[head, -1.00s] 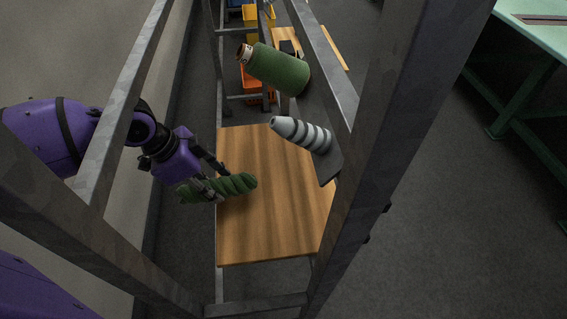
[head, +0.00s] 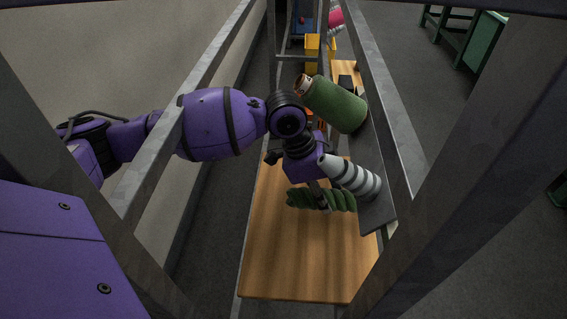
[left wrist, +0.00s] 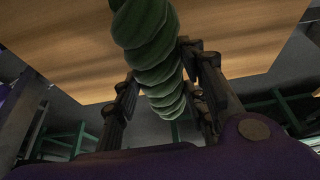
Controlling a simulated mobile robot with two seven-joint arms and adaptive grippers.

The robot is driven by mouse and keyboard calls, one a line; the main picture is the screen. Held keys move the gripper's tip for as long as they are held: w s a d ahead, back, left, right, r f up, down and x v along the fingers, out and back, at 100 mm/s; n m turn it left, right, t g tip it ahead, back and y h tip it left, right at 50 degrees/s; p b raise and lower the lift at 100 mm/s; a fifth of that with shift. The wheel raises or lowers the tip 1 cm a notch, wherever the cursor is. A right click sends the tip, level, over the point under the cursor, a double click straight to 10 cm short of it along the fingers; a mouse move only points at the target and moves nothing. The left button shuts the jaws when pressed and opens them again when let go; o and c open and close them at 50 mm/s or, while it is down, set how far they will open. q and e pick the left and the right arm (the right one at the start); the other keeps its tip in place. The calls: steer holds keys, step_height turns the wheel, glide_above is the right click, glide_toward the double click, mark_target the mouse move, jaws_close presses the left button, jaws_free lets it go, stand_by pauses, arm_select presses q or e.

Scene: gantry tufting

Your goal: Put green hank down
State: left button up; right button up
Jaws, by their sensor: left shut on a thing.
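The green hank (head: 340,200) is a twisted bundle of yarn, held level over the wooden board (head: 290,265). My left gripper (head: 321,197) is shut around its middle, with hank showing on both sides. In the left wrist view the hank (left wrist: 148,50) runs between the two fingers (left wrist: 160,95), with the wooden board (left wrist: 240,35) behind it. I cannot tell whether the hank touches the board. My right gripper is not in view.
Grey frame beams (head: 390,110) enclose the board. The board's front half is clear.

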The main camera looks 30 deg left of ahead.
mark_target(329, 202)
arm_select(q)
steer(key=shift+w+d+r, duration=0.15)
steer(key=shift+w+d, duration=0.2)
steer(key=shift+d, duration=0.25)
steer(key=shift+f, duration=1.8)
steer(key=o, duration=1.3)
steer(key=p+v, duration=0.1)
steer(key=v, duration=1.1)
